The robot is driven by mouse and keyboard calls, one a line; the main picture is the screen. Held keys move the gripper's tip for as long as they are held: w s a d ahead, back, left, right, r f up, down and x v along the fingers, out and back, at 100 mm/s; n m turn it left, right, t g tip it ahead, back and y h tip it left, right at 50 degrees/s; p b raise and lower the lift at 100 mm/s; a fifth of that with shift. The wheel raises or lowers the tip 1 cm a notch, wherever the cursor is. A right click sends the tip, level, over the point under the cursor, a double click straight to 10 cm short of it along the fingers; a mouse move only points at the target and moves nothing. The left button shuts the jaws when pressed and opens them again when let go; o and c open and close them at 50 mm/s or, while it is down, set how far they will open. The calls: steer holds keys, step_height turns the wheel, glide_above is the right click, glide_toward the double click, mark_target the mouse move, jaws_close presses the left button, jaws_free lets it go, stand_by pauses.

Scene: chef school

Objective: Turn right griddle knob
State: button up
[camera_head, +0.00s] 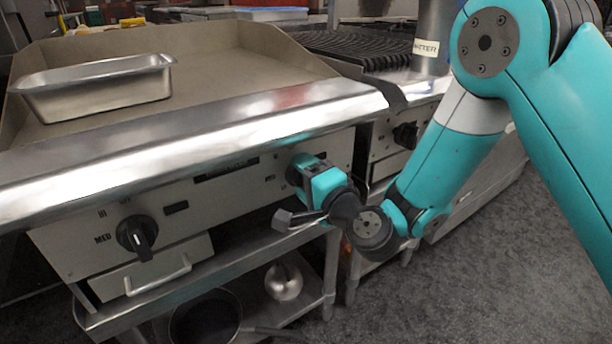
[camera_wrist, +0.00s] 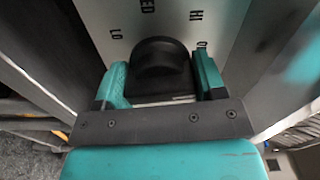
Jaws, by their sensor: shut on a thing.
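The griddle (camera_head: 210,70) has a flat steel top and a front panel with two knob places. The left griddle knob (camera_head: 136,236) is black and in plain view at the panel's left end. The right griddle knob (camera_wrist: 159,66) is black and shows in the wrist view between my fingers, with panel letters around it. In the head view my gripper (camera_head: 298,172) covers it at the panel's right end. My gripper (camera_wrist: 160,84) is shut on the right knob, one teal finger on each side.
A steel pan (camera_head: 98,92) rests on the griddle top. A chargrill (camera_head: 365,50) with another black knob (camera_head: 405,135) stands to the right. A drawer handle (camera_head: 160,280) sticks out below the left knob. A lower shelf holds a round metal pot (camera_head: 284,282).

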steer(key=shift+w+d+m, duration=0.1)
steer(key=shift+m, duration=0.5)
steer(key=o, duration=0.9)
